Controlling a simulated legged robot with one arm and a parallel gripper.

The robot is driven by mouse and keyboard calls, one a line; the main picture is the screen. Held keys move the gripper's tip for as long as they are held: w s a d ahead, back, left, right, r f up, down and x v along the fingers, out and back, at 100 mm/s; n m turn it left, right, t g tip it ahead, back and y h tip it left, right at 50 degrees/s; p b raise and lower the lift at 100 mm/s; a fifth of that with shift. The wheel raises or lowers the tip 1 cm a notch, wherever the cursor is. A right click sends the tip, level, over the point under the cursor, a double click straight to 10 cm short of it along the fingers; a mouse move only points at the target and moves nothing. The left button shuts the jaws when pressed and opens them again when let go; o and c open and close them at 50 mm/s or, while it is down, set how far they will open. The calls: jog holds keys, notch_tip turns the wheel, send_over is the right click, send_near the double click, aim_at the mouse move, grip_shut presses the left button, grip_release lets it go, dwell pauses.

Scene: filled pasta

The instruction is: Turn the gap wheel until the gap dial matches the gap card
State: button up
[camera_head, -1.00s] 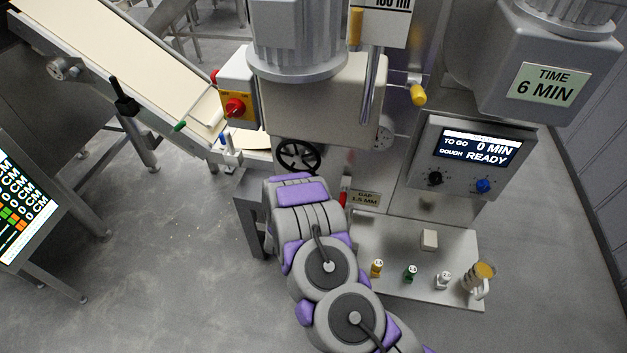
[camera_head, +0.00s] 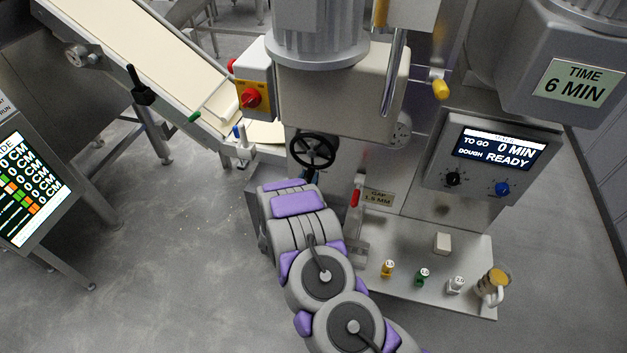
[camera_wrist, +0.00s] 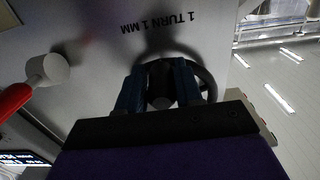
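The gap wheel (camera_head: 313,150) is a black spoked handwheel on the front of the machine. It also shows in the wrist view (camera_wrist: 210,82), below the printed words "1 TURN 1 MM". In the head view my gripper (camera_head: 310,175) is just below the wheel, mostly hidden by my arm. The gap card (camera_head: 378,198) reads "GAP 1.5 MM".
A red-handled lever (camera_head: 356,196) stands right of my arm; its red grip and white knob show in the wrist view (camera_wrist: 47,70). A switch box (camera_head: 253,88) with a red knob is upper left.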

jog(key=o, duration=0.5)
jog(key=shift+d, duration=0.1)
jog(key=b+v, duration=0.1)
jog(key=v, duration=0.8)
jog(key=shift+r, duration=0.1)
dwell(0.4)
